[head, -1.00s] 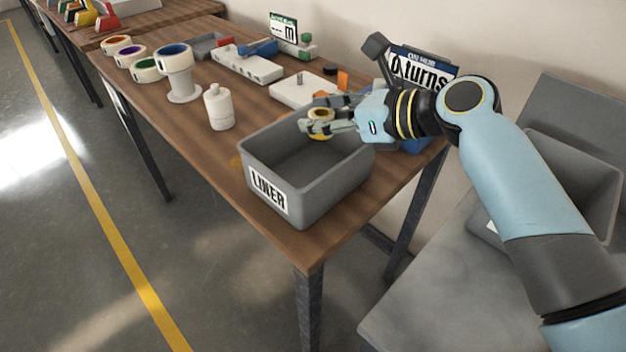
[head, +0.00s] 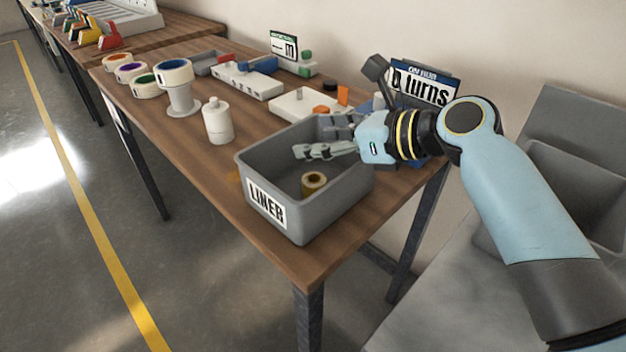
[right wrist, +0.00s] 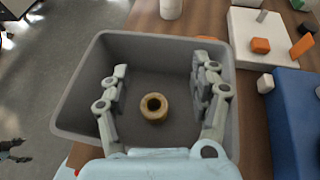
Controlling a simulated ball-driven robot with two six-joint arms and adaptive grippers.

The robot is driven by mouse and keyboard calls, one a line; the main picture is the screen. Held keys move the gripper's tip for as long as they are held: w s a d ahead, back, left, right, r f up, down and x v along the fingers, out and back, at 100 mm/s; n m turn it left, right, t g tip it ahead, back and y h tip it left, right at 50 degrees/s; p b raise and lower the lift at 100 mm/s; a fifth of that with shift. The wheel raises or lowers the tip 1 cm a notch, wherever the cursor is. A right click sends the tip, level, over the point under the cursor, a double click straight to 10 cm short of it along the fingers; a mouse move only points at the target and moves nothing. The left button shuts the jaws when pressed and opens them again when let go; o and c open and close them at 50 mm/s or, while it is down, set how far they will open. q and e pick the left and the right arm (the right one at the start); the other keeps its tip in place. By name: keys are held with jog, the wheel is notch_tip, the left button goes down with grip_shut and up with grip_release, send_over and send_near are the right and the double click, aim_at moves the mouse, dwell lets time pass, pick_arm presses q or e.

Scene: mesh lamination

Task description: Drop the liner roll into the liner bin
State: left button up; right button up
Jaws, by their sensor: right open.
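The liner roll (head: 314,183) is a small tan ring-shaped roll with a dark hole. It is inside the grey liner bin (head: 312,220), which has a LINER label on its front. In the right wrist view the roll (right wrist: 154,107) is below and between the spread fingers, apart from both, within the bin's walls (right wrist: 85,85). My right gripper (head: 308,138) is open and empty above the bin; it also shows in the right wrist view (right wrist: 160,84).
A white bottle (head: 217,121) stands left of the bin. Several tape rolls (head: 131,71) and a white spool stand (head: 178,90) are farther left. The bin is near the table's front edge.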

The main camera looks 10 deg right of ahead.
jog(key=v, duration=1.2)
jog(key=shift+f, duration=0.1)
